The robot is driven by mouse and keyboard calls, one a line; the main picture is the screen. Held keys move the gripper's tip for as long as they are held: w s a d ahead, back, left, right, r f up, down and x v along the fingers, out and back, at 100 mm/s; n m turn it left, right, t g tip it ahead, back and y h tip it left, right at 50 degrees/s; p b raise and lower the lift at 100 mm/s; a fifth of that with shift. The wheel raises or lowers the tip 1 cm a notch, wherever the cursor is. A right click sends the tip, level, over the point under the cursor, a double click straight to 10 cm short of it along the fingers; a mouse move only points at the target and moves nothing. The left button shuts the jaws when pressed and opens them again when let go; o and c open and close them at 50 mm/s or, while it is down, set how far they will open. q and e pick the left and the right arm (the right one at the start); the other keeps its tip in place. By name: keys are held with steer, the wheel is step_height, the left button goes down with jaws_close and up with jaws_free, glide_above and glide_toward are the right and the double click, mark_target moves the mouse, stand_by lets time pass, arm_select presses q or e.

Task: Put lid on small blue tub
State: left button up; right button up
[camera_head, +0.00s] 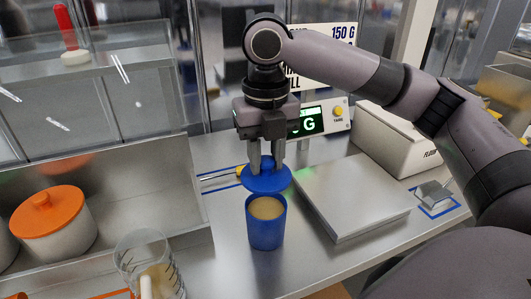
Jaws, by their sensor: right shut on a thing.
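The small blue tub (267,228) stands upright on the steel counter and holds a tan filling. The blue lid (265,181) is above the tub and slightly behind its opening, apart from the filling, which shows below it. My right gripper (266,164) points down and is shut on the lid from above. The lid looks roughly level. Whether its front edge touches the tub's back rim cannot be told from here. My left gripper is not in view.
A scale with a steel platform (350,195) is right of the tub, its green display (306,122) behind. A measuring jug (148,262) stands at the front left. An orange-lidded white tub (45,226) is far left. A white box (395,137) is at the back right.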

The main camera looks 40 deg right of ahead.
mark_target(266, 173)
steer(key=shift+f, duration=0.15)
steer(key=shift+f+b, duration=0.4)
steer(key=shift+f, duration=0.35)
step_height(266, 173, down, 3)
steer(key=b, duration=0.3)
steer(key=shift+r, duration=0.15)
steer(key=shift+f, duration=0.95)
steer(key=shift+p, duration=1.2)
steer(key=shift+f+p, duration=0.1)
steer(key=shift+p, duration=0.6)
stand_by(0.5)
steer(key=shift+f, duration=0.1)
stand_by(0.7)
